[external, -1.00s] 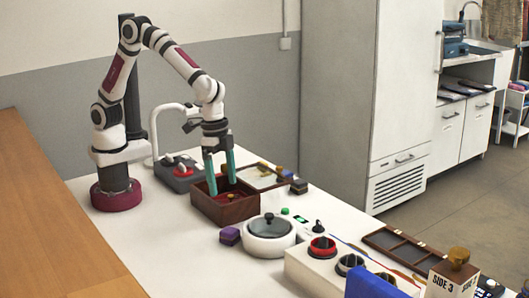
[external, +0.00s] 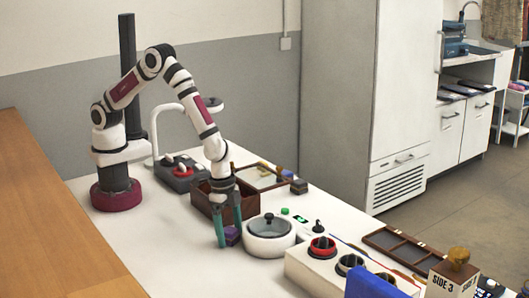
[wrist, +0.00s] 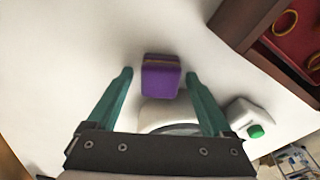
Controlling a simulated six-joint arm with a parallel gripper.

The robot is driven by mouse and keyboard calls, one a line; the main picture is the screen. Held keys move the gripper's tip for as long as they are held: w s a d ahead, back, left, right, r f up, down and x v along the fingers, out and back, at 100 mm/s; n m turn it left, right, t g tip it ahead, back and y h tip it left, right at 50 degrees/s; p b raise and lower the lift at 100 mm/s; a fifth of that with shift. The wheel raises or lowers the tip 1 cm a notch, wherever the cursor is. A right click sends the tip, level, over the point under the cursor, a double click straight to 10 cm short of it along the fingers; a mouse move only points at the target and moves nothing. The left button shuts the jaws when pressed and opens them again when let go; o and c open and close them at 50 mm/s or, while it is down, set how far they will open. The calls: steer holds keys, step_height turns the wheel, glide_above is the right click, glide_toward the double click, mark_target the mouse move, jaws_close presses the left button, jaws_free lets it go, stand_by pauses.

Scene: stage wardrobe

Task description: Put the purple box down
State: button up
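The small purple box (external: 232,237) sits on the white table, to the left of the round white pot in the external view. It also shows in the wrist view (wrist: 160,76), with a yellowish line across its top. My gripper (external: 229,233) is at the box, its teal fingers pointing down and partly covering it in the external view. In the wrist view my gripper (wrist: 159,75) is open, one finger on each side of the box, with a visible gap on both sides.
The white pot (external: 281,244) with a dark lid stands close to the box's right. A brown wooden box (external: 203,207) with a red inside is behind. A white block with a green button (wrist: 254,131) is nearby. The table in front of the purple box is clear.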

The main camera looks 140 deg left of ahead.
mark_target(229, 231)
jaws_close()
steer(key=r, duration=0.4)
steer(key=shift+d+r, duration=0.35)
steer(key=shift+d, duration=0.05)
steer(key=s+d+r, duration=0.2)
steer(key=d+r, duration=0.4)
steer(key=d, duration=0.5)
steer(key=s+a+m, duration=0.4)
steer(key=s+a, duration=1.4)
steer(key=a, duration=0.1)
steer(key=shift+h, duration=0.3)
steer(key=f, duration=0.9)
steer(key=shift+s+f, duration=0.2)
steer(key=shift+s, duration=0.2)
